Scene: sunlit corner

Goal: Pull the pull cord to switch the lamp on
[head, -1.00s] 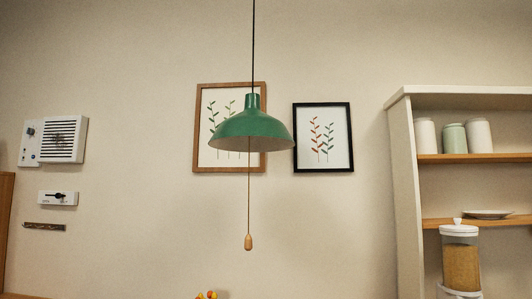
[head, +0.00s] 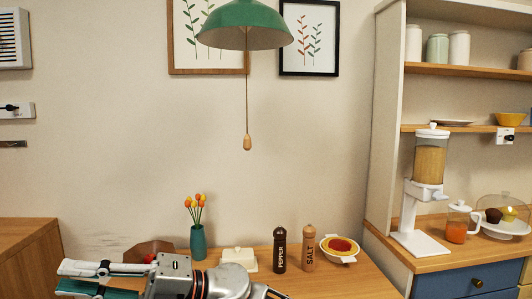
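The green lamp (head: 245,22) hangs at the top of the head view, its top cut off. The underside of its shade is pale, with no bright glow visible. The thin pull cord (head: 247,95) hangs straight down from it and ends in a small wooden knob (head: 247,143), free in the air. My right gripper (head: 68,278) is at the bottom left, low over the table and well below and left of the knob. Its fingers point left, with a gap between them and nothing seen held. My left gripper is not in view.
On the wooden table (head: 340,280) stand a teal vase of tulips (head: 198,240), a butter dish (head: 238,260), a pepper mill (head: 280,250), a salt mill (head: 309,248) and a tart (head: 340,246). A shelf unit (head: 385,130) with a dispenser (head: 428,165) stands right. Air around the cord is clear.

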